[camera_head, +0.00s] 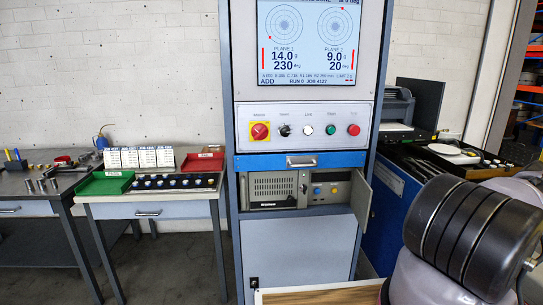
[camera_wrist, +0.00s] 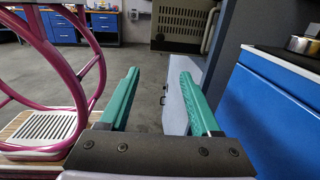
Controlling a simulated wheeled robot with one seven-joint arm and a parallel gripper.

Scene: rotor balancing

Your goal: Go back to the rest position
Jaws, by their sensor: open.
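My gripper (camera_wrist: 160,98) shows in the wrist view with its two green fingers spread apart and nothing between them. Beyond the fingers are the grey floor and a grey panel. In the head view the fingers are not seen; a black banded rounded part of my arm (camera_head: 470,235) fills the lower right. The balancing machine's cabinet (camera_head: 305,240) stands in the middle of the head view. Its screen (camera_head: 309,40) reads plane 1 at 14.0 g, 230 deg and plane 2 at 9.0 g, 20 deg, with "ADD".
A small table (camera_head: 150,209) at left bears a green tray (camera_head: 105,184), a red tray (camera_head: 198,164) and a black rack (camera_head: 172,182). A magenta ring frame (camera_wrist: 62,60) is close at left in the wrist view, and a blue cabinet (camera_wrist: 268,110) at right. The cabinet's small door (camera_head: 361,195) stands open.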

